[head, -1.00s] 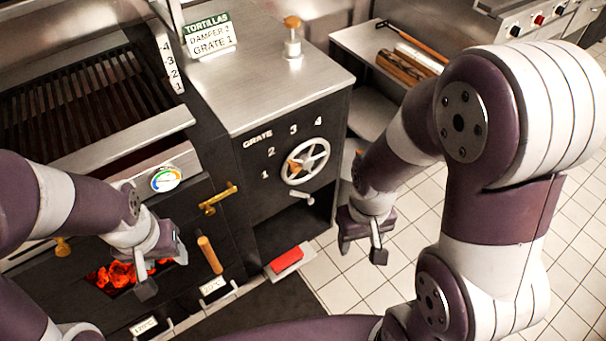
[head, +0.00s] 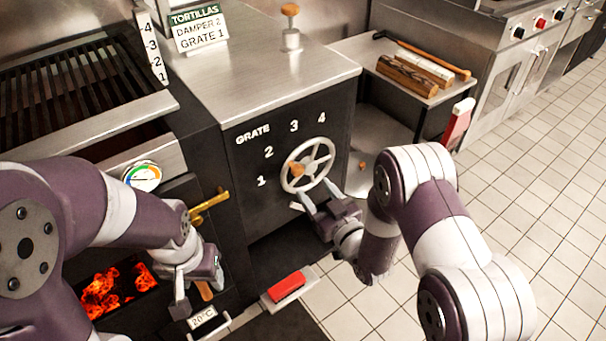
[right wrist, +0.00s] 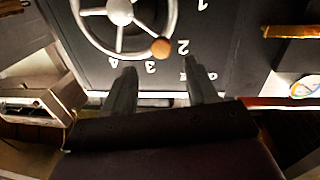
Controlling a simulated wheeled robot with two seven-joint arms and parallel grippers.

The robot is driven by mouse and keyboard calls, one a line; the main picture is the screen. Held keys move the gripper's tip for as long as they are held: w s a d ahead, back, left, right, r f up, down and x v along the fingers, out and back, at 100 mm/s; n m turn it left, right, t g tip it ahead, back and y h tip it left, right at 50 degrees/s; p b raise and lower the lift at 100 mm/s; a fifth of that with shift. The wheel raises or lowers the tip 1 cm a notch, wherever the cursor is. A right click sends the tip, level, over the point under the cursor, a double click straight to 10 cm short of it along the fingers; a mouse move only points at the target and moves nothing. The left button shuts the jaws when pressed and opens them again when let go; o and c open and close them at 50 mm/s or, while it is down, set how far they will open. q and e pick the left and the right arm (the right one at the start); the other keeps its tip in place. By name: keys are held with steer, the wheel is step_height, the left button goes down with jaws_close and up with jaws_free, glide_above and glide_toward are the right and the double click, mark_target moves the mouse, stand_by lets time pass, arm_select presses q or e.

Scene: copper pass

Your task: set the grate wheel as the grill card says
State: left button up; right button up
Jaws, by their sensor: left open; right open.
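The grate wheel (head: 322,148) is a pale spoked wheel on the dark front panel, with an orange-brown knob (head: 297,169) on its left side. Numbers 1 to 4 arc around its left and top. In the right wrist view the panel is upside down, and the knob (right wrist: 161,47) appears close to the 2. The grill card (head: 200,38) reads "TORTILLAS, DAMPER 2, GRATE 1". My right gripper (head: 318,193) is open and empty just below the wheel; contact is unclear. My left gripper (head: 200,285) is open and empty, low in front of the grill.
Glowing coals (head: 115,290) lie left of my left gripper. A brass handle (head: 208,205) sticks out left of the wheel panel. A cart (head: 440,95) with logs stands right. Tiled floor (head: 520,190) is open at right.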

mark_target(300, 172)
steer(key=x, duration=0.7)
steer(key=shift+w+a+f+b, duration=0.1)
steer(key=shift+w+a+b, duration=0.15)
steer(key=shift+w+b, duration=0.05)
jaws_close()
